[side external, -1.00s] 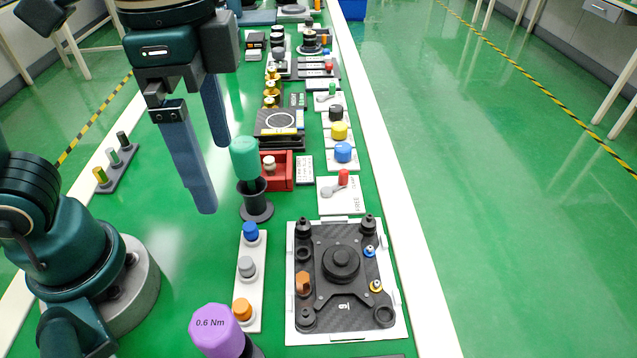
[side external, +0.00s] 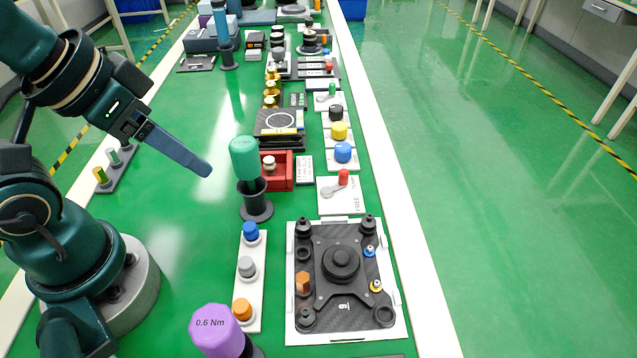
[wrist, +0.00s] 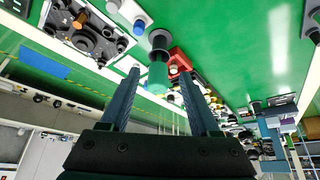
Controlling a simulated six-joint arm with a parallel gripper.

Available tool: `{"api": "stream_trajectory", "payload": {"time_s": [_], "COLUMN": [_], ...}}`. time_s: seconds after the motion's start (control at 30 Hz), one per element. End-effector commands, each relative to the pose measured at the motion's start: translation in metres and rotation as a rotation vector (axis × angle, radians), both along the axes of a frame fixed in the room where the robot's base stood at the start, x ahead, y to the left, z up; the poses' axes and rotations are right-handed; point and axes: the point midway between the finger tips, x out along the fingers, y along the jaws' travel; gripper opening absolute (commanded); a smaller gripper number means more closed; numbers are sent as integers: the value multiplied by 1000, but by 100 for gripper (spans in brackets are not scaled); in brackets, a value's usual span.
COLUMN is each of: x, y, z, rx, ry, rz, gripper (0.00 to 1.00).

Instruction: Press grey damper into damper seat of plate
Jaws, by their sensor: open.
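The grey damper (side external: 247,267) stands in the middle of a white strip (side external: 252,300), between a blue damper (side external: 251,232) and an orange one (side external: 242,308). The dark plate (side external: 331,299) lies in a white tray to the right of the strip. It has dark posts at several corners and empty-looking ring seats, one at the lower right (side external: 384,316). My gripper (side external: 208,170) is tilted, in the air up and left of the strip. In the wrist view my gripper (wrist: 159,73) is open and empty, its fingers apart; the plate (wrist: 95,42) shows at the upper left.
A green-handled driver (side external: 244,158) stands in a dark holder close to my fingertips. A purple 0.6 Nm driver (side external: 214,330) stands at the front. A red box (side external: 277,172) and a lever switch (side external: 340,193) stand behind the plate. Green table is clear left of the strip.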

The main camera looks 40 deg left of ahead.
Motion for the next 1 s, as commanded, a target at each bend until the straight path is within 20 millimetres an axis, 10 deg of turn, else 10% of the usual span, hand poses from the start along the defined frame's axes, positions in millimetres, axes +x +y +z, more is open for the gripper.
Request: {"api": "stream_trajectory", "payload": {"time_s": [0.57,1.0], "x": [14,15], "y": [-11,-74], "z": [1,-58], "rx": [-198,-219], "ry": [53,394], "rz": [332,583], "gripper": [63,63]}}
